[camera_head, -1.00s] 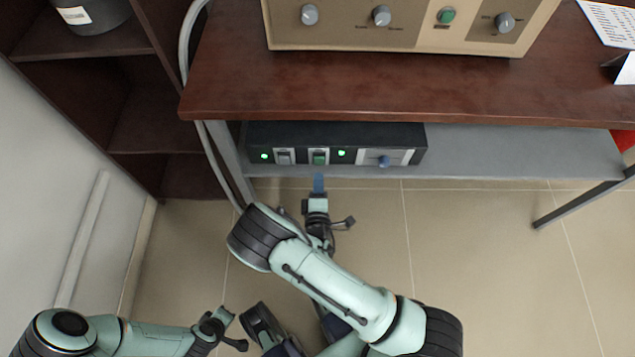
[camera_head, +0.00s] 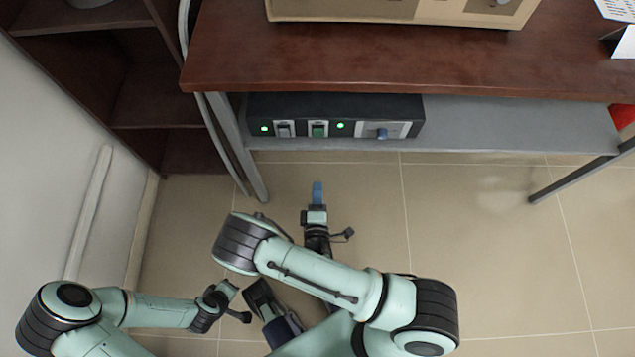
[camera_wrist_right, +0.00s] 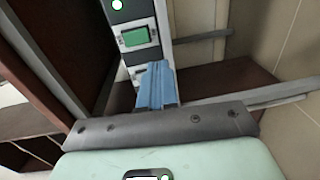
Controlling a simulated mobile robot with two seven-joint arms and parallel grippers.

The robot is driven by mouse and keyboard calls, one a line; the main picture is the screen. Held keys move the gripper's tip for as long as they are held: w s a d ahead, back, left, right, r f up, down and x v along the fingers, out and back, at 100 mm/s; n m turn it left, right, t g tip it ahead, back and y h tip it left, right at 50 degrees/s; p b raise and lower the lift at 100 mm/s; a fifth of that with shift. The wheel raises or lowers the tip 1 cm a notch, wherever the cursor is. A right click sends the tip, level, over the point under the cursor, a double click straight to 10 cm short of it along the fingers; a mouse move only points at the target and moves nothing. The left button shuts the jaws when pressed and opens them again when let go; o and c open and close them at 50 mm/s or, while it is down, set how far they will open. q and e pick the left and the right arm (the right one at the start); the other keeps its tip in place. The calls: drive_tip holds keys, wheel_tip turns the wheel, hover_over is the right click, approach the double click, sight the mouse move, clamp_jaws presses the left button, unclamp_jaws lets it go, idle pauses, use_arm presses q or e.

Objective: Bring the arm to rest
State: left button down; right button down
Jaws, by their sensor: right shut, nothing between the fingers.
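My right gripper (camera_head: 317,190) has blue fingers pressed together with nothing between them. It points toward the bench from over the tiled floor, clear of the shelf edge and the black control box (camera_head: 262,110). In the right wrist view the shut blue fingers (camera_wrist_right: 157,86) stand in front of the box's panel, with a green switch (camera_wrist_right: 135,37) beyond them. My right arm is bent. My left arm comes in at the lower left; its end (camera_head: 226,292) is low over the floor, and its fingers cannot be made out.
A wooden bench top (camera_head: 400,65) carries a beige furnace (camera_head: 400,10). A grey shelf (camera_head: 520,125) below it holds the control box, with green lights lit. Bench legs, a cable and a dark cabinet (camera_head: 120,90) stand left. The tiled floor (camera_head: 500,240) at right is clear.

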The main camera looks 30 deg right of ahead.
idle(0.3)
